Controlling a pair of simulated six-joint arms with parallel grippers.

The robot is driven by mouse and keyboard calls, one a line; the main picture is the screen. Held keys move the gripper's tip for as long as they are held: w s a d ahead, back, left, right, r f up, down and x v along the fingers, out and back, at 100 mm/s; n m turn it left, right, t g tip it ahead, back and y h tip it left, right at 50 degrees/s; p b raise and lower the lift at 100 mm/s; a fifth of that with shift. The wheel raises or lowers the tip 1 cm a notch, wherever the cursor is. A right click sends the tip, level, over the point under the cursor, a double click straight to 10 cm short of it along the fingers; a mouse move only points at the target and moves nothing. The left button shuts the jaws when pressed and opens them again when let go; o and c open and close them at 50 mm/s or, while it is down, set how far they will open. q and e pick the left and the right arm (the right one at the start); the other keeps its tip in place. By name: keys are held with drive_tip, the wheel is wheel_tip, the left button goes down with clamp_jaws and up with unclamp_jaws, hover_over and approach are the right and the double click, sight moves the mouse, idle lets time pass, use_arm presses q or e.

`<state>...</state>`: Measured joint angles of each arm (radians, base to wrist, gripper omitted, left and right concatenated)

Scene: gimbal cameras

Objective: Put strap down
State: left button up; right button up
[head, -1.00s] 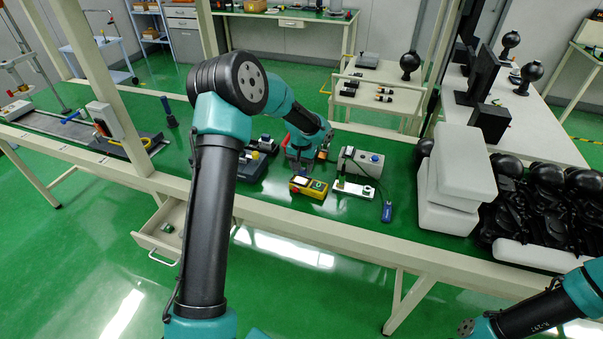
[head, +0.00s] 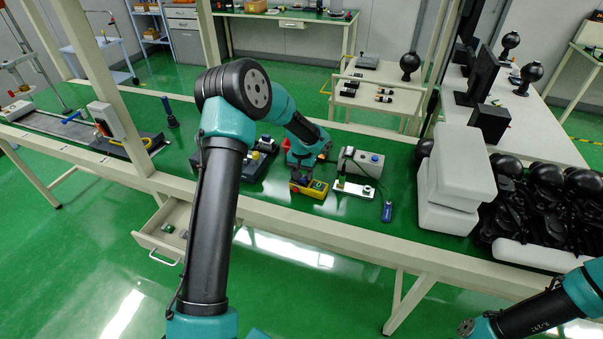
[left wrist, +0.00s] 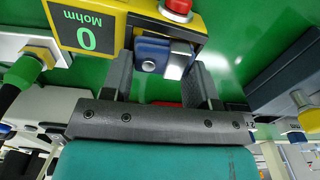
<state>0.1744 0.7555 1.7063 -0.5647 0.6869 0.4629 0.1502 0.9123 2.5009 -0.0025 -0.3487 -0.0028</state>
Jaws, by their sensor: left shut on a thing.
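My left gripper (head: 302,178) is over the left part of a yellow tester (head: 318,193) on the green bench. In the left wrist view, my left gripper (left wrist: 165,68) is shut on a small blue piece with a bright metal face (left wrist: 162,56), which looks like the strap. The piece is close beside the yellow tester (left wrist: 125,12), which has a red button and a display reading 0 Mohm; I cannot tell whether they touch. In the head view the strap is hidden by the gripper. My right gripper is out of the picture.
Right of the tester are a white plate (head: 355,190), a grey box (head: 368,160) and a blue item (head: 387,211). Dark devices (head: 255,160) stand to the left. White blocks (head: 458,165) are stacked farther right. A drawer (head: 160,238) hangs open below the bench.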

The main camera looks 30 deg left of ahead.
use_arm(q)
drive_tip(key=o, duration=0.8)
drive_tip(key=shift+s+f, duration=0.2)
drive_tip(key=shift+f, duration=0.5)
drive_tip(key=shift+o, duration=0.5)
wheel_tip(320, 180, up, 14)
drive_tip(key=shift+w+f, duration=0.2)
drive_tip(key=shift+f, duration=0.05)
